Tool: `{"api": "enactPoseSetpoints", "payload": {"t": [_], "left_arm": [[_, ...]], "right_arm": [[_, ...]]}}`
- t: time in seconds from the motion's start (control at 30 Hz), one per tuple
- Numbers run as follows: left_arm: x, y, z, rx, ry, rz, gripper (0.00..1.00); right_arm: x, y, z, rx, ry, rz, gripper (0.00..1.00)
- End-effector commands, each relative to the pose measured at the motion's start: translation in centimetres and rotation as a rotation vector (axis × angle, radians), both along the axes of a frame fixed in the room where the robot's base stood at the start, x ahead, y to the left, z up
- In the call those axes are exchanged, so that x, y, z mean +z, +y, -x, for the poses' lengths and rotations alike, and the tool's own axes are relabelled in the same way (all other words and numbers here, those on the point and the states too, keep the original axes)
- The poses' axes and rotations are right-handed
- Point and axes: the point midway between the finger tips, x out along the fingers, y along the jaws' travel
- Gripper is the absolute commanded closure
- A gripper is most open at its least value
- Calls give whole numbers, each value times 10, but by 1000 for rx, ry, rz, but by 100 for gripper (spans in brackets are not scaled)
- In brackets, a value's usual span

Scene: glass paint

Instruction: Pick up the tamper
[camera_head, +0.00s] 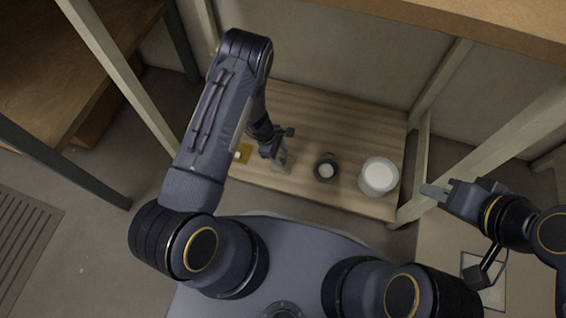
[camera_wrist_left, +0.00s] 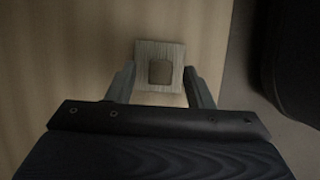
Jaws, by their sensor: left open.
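A pale, square block-like piece (camera_wrist_left: 160,47), which I take to be the tamper, stands on the wooden board between the fingers of my left gripper (camera_wrist_left: 159,73) in the left wrist view. A darker rounded part shows at its middle. In the head view the tamper (camera_head: 282,158) is a small greyish shape beside my left gripper (camera_head: 275,148), partly hidden by it. My left gripper is open around the piece, and whether the fingers touch it I cannot tell. My right gripper (camera_head: 448,194) is off to the right, away from the board; its jaw gap is unclear.
On the wooden board (camera_head: 340,115), a small dark pot (camera_head: 325,167) with white contents and a larger white jar (camera_head: 379,176) stand right of the tamper. Pale frame posts (camera_head: 440,75) border the board. Its back part is clear.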

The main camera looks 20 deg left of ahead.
Motion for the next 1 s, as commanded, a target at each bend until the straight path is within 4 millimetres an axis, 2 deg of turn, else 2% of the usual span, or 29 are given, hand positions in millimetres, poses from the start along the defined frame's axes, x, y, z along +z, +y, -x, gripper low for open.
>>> {"api": "enactPoseSetpoints", "payload": {"t": [0.03,0.13,0.43,0.8,1.0], "left_arm": [[-12,-3,0,-2,1,-1,53],[-21,-7,0,-2,0,-1,53],[-23,-9,0,-1,0,-1,53],[-23,-9,0,0,0,0,100],[-22,-9,0,0,-1,0,100]], "right_arm": [[-9,0,0,0,0,0,70],[-12,0,0,0,0,0,70],[-12,0,0,0,0,0,70],[-12,0,0,0,0,0,70],[-12,0,0,0,0,0,70]]}}
